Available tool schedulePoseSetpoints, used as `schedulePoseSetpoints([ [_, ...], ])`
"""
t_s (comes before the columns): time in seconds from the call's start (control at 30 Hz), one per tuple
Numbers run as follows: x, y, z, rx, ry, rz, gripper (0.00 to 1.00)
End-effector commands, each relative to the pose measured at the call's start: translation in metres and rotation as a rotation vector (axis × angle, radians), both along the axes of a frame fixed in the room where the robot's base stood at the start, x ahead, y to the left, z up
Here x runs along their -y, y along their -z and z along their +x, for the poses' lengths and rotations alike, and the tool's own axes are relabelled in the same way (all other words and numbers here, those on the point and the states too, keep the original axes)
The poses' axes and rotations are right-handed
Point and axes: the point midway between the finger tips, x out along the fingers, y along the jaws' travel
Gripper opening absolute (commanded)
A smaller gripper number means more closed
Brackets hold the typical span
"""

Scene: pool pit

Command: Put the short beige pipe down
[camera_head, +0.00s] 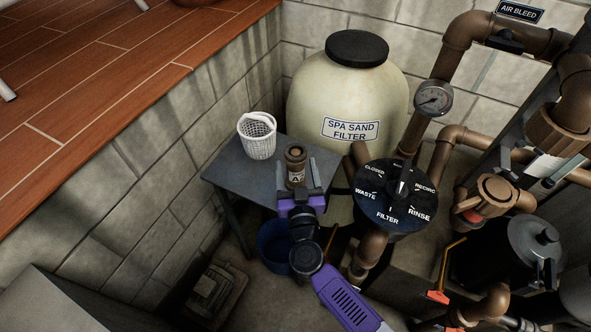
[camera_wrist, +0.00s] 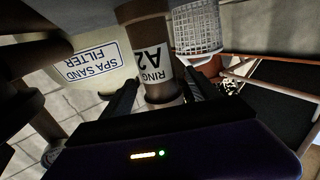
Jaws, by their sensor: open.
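The short beige pipe (camera_head: 296,157), brownish in this light, stands upright on the grey table (camera_head: 233,172). In the wrist view the pipe (camera_wrist: 143,33) carries a white label reading "RING A2". My gripper (camera_head: 298,177) is open, with one finger on each side of the pipe. In the wrist view a gap shows between the pipe and at least the right finger; contact on the left is unclear. The pipe's foot is partly hidden by my gripper in the head view.
A white mesh basket (camera_head: 257,136) stands on the table, left of the pipe. The spa sand filter tank (camera_head: 335,100) is close behind. A black valve dial (camera_head: 392,196) and brown pipework (camera_head: 440,75) crowd the right. A blue bucket (camera_head: 272,245) sits below. The table's left part is clear.

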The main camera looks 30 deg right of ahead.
Motion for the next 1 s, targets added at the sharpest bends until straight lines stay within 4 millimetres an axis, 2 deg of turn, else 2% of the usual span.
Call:
schedulePoseSetpoints([
  [0.17,0.007,0.0,0.017,0.001,0.0,0.0,0.7],
  [0.43,0.008,0.0,0.019,0.0,-0.001,0.0,0.7],
  [0.7,0.008,0.0,0.019,0.0,-0.001,0.0,0.17],
  [0.8,0.008,0.0,0.019,0.0,-0.001,0.0,0.0],
  [1.0,0.008,-0.001,0.019,0.002,-0.001,0.0,0.0],
])
